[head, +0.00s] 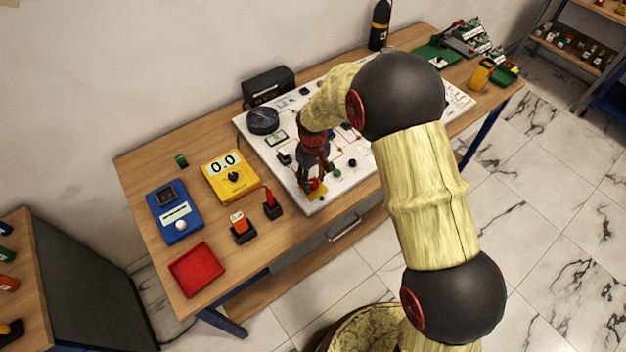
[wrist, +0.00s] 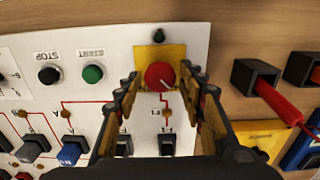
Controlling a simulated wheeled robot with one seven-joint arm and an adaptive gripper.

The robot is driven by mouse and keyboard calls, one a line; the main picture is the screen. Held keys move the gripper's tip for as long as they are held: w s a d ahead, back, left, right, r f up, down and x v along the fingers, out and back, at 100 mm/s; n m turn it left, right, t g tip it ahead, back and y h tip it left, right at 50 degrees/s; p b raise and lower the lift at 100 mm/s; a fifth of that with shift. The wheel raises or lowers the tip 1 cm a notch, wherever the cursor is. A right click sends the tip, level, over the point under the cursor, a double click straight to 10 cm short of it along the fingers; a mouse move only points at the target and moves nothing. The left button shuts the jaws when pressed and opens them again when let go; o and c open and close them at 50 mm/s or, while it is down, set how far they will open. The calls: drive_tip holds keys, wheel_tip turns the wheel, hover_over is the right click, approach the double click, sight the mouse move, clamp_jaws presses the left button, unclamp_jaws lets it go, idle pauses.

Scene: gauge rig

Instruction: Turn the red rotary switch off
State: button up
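The red rotary switch (wrist: 159,75) is a round knob with a pale pointer line, on a yellow plate (wrist: 172,51) at the edge of the white panel. In the wrist view the line points toward the lower right. My gripper (wrist: 159,84) is open, with one finger on each side of the knob. I cannot tell whether the fingers touch it. In the head view my gripper (head: 314,178) is over the panel's near corner, pointing down at the yellow plate (head: 319,193), and mostly hides the knob.
The white panel (head: 296,205) carries black and green STOP and START buttons (wrist: 92,74) and several toggle switches. Right of the knob in the wrist view are black holders, one with a red probe (wrist: 278,101). A yellow meter (head: 230,176), blue device (head: 175,212) and red tray (head: 197,269) lie on the bench.

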sight(313, 183)
drive_tip(key=shift+o, duration=0.8)
wheel_tip(313, 183, up, 12)
idle(0.6)
drive_tip(key=s+d+r+m+t+b, duration=0.2)
drive_tip(key=s+d+r, duration=0.3)
drive_tip(key=s, duration=0.4)
drive_tip(key=s+d+r+m+t+b, duration=0.1)
drive_tip(key=s+d+r+m+b, duration=0.1)
drive_tip(key=s+d+r, duration=0.3)
drive_tip(key=s+d+r+m+t+b, duration=0.2)
drive_tip(key=s+d+r, duration=0.3)
drive_tip(key=s, duration=0.9)
drive_tip(key=shift+d+r+m+t, duration=0.15)
drive_tip(key=shift+d+m+t, duration=0.25)
drive_tip(key=shift+d, duration=0.5)
